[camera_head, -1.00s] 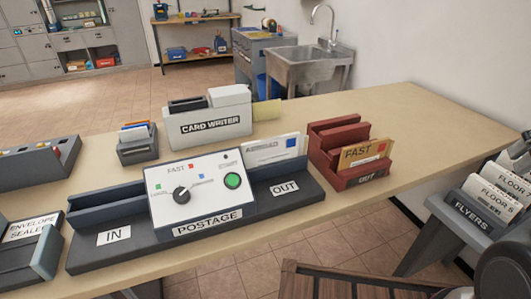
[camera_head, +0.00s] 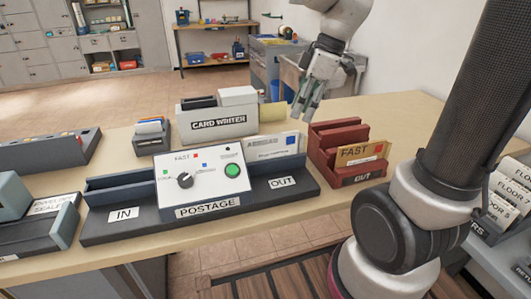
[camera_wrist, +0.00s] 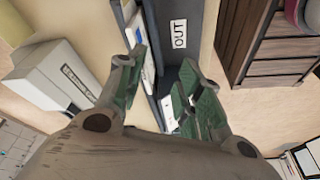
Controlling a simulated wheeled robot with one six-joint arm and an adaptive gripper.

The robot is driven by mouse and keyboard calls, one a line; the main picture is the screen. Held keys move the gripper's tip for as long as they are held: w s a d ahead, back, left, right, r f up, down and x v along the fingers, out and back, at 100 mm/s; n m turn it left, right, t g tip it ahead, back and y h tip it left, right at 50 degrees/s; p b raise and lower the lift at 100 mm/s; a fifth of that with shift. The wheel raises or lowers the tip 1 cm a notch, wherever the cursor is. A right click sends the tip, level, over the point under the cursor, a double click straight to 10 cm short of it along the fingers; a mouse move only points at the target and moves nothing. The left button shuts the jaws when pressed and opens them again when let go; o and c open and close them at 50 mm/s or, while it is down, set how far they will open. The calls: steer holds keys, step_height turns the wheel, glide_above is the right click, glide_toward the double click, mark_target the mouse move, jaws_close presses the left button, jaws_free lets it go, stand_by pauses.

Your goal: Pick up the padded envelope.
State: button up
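A white envelope (camera_head: 275,146) marked ABROAD with a blue square stands in the OUT side of the postage machine (camera_head: 208,212). A tan envelope (camera_head: 361,154) marked FAST with a red square stands in the red OUT rack (camera_head: 333,128). I cannot tell for certain which is the padded envelope. My gripper (camera_head: 306,107) hangs above the table, above and right of the white envelope. In the wrist view my gripper (camera_wrist: 163,78) is open, its green-padded fingers apart. The white envelope (camera_wrist: 146,65) shows edge-on between them; I see no contact.
The card writer (camera_head: 217,118) stands behind the postage machine, with a small card holder (camera_head: 151,139) to its left. A flyers rack (camera_head: 500,205) is at the right. The table's back right is fairly clear.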

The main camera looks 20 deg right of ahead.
mark_target(272, 140)
steer(key=w+a+f+n, duration=0.2)
steer(key=w+a+f+n+g+y, duration=0.1)
steer(key=w+a+f+n, duration=0.1)
steer(key=w+n, duration=0.1)
steer(key=shift+w+f, duration=0.15)
steer(key=shift+f, duration=0.15)
steer(key=shift+x, duration=3.55)
steer(key=shift+d+f, duration=0.1)
steer(key=shift+f, duration=0.2)
steer(key=shift+c, duration=0.2)
jaws_close()
